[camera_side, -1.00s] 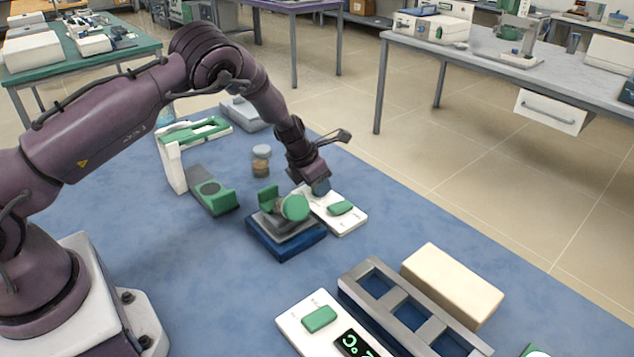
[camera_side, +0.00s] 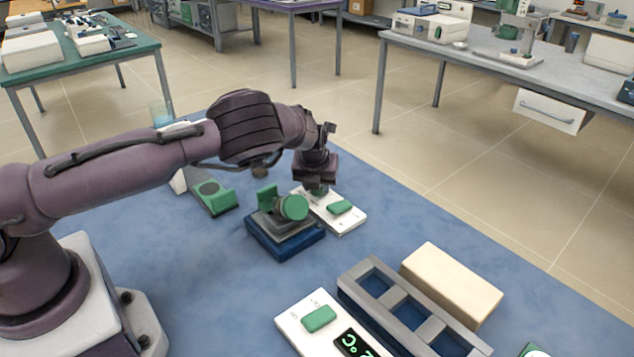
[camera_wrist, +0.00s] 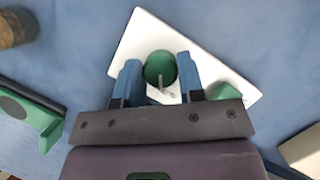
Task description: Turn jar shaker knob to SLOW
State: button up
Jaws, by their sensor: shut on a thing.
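The jar shaker has a blue base (camera_side: 284,241) with a grey plate, a green upright clamp (camera_side: 265,196) and a round green-ended part (camera_side: 293,207) on top. Behind it lies a white control panel (camera_side: 347,222), which also fills the middle of the wrist view (camera_wrist: 135,42). A round green knob (camera_wrist: 159,67) with a pale pointer line stands on the panel. My gripper (camera_wrist: 157,75) has its blue fingers on either side of the knob and is shut on it. In the side view my gripper (camera_side: 318,188) hides most of the knob. The speed marks cannot be read.
A green block (camera_side: 340,208) sits on the same panel. In front are a grey rack (camera_side: 405,307), a cream box (camera_side: 451,284) and another white panel with a lit display (camera_side: 352,343). A brown jar (camera_wrist: 14,28) stands at the wrist view's upper left.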

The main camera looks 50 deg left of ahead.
jog(key=shift+n, duration=0.5)
jog(key=o, duration=0.9)
jog(key=v, duration=1.3)
jog(key=shift+w+d, duration=0.15)
